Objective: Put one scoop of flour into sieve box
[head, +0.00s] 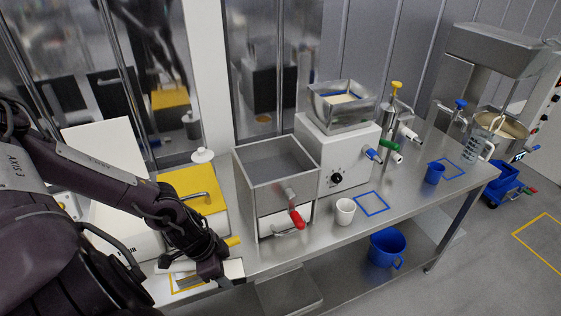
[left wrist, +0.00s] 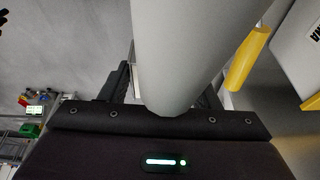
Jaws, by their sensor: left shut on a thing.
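My left gripper (head: 213,269) is low over the near left end of the steel table. In the left wrist view, it is shut on a pale grey, rounded cylindrical thing (left wrist: 190,45), which fills the space between the fingers. I cannot tell whether this is the scoop. An open-topped steel box (head: 275,165), apparently the sieve box, stands to the right of the gripper. A white bin with a yellow lid (head: 204,192) stands behind the gripper. I see no flour for certain. My right gripper is not in view.
A yellow bar (head: 233,241) lies close to the gripper; a yellow bar also shows in the wrist view (left wrist: 247,58). A red handle (head: 297,219) juts from the box front. A white cup (head: 345,211) and a white hopper machine (head: 335,155) stand to its right.

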